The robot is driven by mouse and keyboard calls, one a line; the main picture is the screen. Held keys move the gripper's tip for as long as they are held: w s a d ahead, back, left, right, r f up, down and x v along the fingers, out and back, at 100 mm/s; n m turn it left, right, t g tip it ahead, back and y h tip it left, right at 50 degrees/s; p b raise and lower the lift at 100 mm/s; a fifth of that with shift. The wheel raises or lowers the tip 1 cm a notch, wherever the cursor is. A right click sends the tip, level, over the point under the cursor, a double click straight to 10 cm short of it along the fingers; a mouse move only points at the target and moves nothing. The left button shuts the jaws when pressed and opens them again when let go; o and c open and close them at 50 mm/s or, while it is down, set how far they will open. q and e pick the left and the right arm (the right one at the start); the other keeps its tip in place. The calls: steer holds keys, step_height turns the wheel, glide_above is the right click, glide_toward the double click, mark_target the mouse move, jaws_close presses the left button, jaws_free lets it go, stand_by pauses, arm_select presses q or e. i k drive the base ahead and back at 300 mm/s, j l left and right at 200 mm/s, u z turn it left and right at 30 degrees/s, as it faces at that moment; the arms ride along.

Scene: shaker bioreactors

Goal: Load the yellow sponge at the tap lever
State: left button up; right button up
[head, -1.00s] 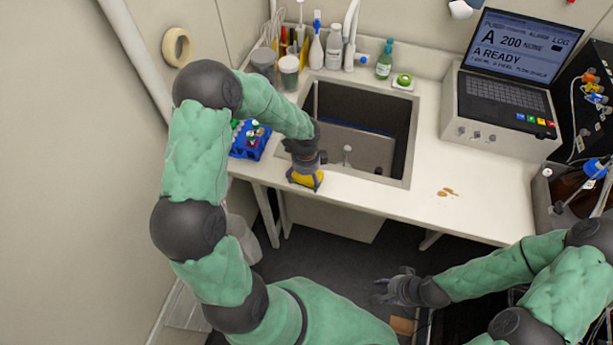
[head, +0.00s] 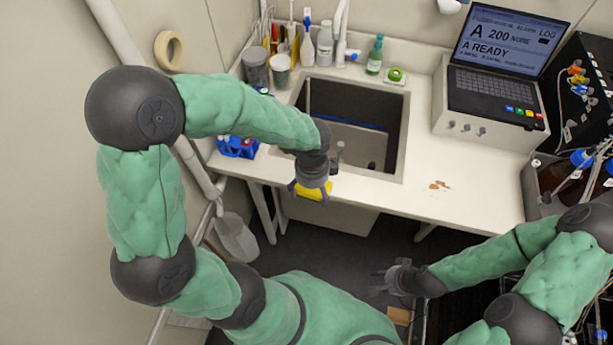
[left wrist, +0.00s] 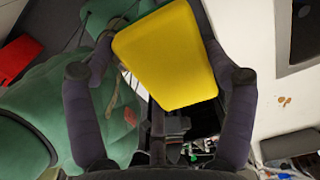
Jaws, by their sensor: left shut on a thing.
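The yellow sponge (head: 317,192) is held by my left gripper (head: 312,188), in front of the sink's near edge. In the left wrist view the sponge (left wrist: 168,57) sits between the ends of the two dark fingers, tilted. The pale tap (head: 340,25) rises behind the sink at the top edge of the head view, its upper part cut off. A small lever with a blue end (head: 353,56) shows at its base. My right gripper (head: 385,281) is low over the floor, its fingers apart and empty.
The sink (head: 380,150) is set in the white worktop. Bottles, including a green one (head: 375,55), and jars stand behind and left of it. A blue rack (head: 238,147) is at the left. A laptop-like instrument (head: 495,75) is at the right. Brown stains mark the clear worktop.

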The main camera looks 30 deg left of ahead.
mark_target(355, 55)
steer(key=i+j+z, duration=0.15)
steer(key=j+z, duration=0.15)
steer(key=i+j+z, duration=0.15)
steer(key=j+z, duration=0.45)
steer(key=j, duration=0.2)
steer(key=i, duration=0.05)
